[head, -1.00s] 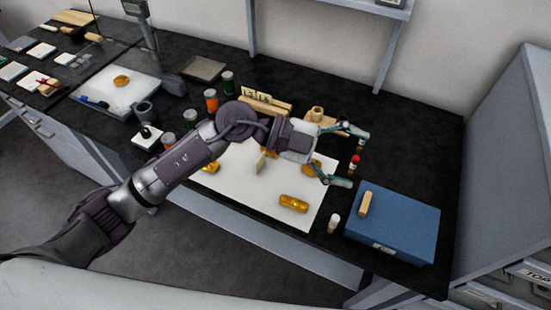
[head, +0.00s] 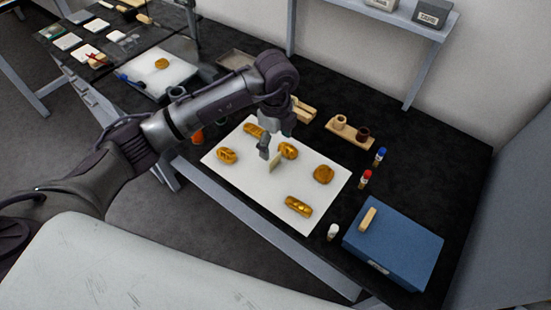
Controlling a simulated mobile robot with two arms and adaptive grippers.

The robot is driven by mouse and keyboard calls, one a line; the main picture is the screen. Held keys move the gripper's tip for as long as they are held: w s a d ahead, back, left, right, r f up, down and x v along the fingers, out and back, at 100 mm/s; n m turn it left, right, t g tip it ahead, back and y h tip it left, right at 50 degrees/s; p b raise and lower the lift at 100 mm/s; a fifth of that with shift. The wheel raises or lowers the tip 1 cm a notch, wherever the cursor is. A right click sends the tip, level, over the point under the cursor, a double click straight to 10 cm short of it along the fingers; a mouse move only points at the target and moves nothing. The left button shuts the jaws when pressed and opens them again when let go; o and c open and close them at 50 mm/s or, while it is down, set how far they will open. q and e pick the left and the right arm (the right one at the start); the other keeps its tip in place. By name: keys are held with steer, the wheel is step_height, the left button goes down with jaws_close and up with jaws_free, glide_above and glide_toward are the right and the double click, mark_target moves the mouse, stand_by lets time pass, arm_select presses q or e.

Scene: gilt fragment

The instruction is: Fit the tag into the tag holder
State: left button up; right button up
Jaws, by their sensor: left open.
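A small cream tag (head: 276,162) stands near the middle of the white sheet (head: 240,183), among several gold fragments. My left gripper (head: 268,149) points down just above and beside the tag, with its fingers apart and nothing visibly held. I cannot tell whether a finger touches the tag. The wooden tag holder (head: 303,111) is behind my left wrist, and only its right end shows. My right gripper is not in view.
Gold fragments (head: 298,206) lie around the tag. A wooden rack (head: 350,134) and blue-capped (head: 380,157), red-capped (head: 365,179) and white-capped (head: 332,232) vials stand right of the sheet. A blue box (head: 394,248) with a wooden-handled item (head: 368,219) fills the front right.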

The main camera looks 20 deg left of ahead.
mark_target(275, 158)
arm_select(q)
steer(key=shift+f, duration=0.7)
steer(key=shift+s+f+p, duration=0.1)
steer(key=shift+f+p, duration=0.2)
steer(key=shift+p, duration=0.1)
step_height(275, 158, down, 4)
steer(key=shift+r+p, duration=0.15)
steer(key=shift+p, duration=0.65)
steer(key=shift+f, duration=0.45)
steer(key=c, duration=0.8)
steer(key=shift+r, duration=0.15)
steer(key=shift+c, duration=0.2)
